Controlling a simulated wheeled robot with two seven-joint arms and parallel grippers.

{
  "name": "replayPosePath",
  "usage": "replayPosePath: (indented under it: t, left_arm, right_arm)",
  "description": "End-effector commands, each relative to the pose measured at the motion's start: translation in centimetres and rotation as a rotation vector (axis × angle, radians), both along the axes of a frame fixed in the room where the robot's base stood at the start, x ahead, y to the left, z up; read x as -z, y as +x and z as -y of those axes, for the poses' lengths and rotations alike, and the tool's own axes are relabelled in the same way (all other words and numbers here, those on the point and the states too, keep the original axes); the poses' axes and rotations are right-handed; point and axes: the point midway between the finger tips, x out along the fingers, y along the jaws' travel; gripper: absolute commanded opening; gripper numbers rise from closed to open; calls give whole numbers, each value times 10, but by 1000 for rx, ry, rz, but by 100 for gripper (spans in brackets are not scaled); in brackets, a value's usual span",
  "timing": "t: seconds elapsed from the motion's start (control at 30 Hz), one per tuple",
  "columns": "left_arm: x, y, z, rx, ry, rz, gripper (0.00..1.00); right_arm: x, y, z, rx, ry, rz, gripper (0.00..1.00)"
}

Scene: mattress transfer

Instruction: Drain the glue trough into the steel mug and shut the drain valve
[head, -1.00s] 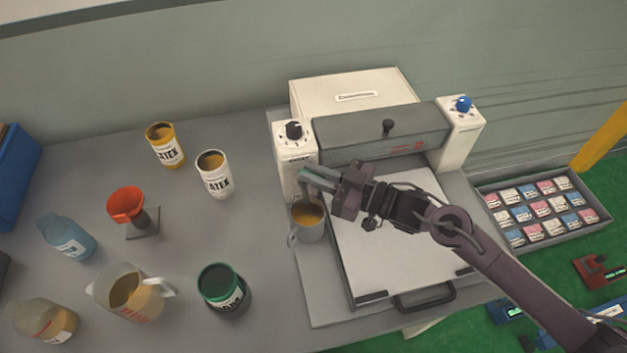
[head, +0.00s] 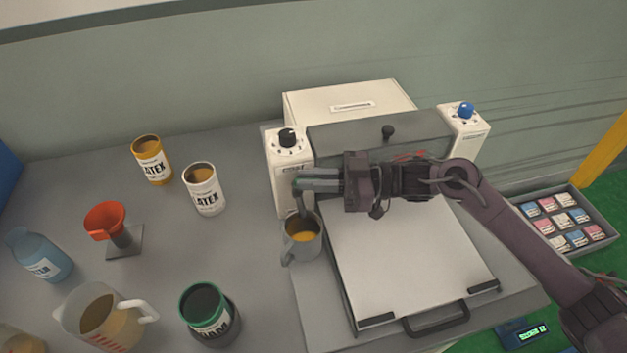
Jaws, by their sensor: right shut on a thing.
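The steel mug (head: 295,250) stands upright below the left end post (head: 290,180) of the glue machine, with amber glue in it and its handle toward the front left. A short grey spout (head: 303,208) comes down at the mug's back rim. My right gripper (head: 300,184) reaches in from the right and is shut at the post's lower front, just above the mug. What it grips looks like the drain valve's handle, but the fingers mostly hide it. The trough's inside is hidden under the grey cover (head: 350,138). My left gripper is out of view.
A white plate (head: 400,260) with a black handle lies right of the mug. Left on the table are a green-rimmed can (head: 210,315), a measuring jug (head: 105,315), two latex cans (head: 205,190) (head: 152,160), a red funnel (head: 105,218) and a blue bottle (head: 40,255).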

Motion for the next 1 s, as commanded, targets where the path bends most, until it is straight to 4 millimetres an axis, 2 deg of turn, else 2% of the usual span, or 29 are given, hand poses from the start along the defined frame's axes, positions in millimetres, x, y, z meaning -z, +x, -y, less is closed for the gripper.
replayPosePath:
  t: [0.2, 0.23, 0.4, 0.73, 1.0]
  left_arm:
    - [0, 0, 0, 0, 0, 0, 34]
    - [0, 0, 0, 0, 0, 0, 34]
    - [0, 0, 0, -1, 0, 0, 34]
    - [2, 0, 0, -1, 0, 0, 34]
    - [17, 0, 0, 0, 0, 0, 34]
  right_arm:
    - [-1, 0, 0, 1, 2, 2, 0]
    - [-1, 0, 0, 1, 2, 2, 14]
    - [-1, 0, 0, 1, 2, 1, 34]
    - [1, 0, 5, 2, 0, 1, 34]
    - [4, -3, 49, 4, -3, 1, 34]
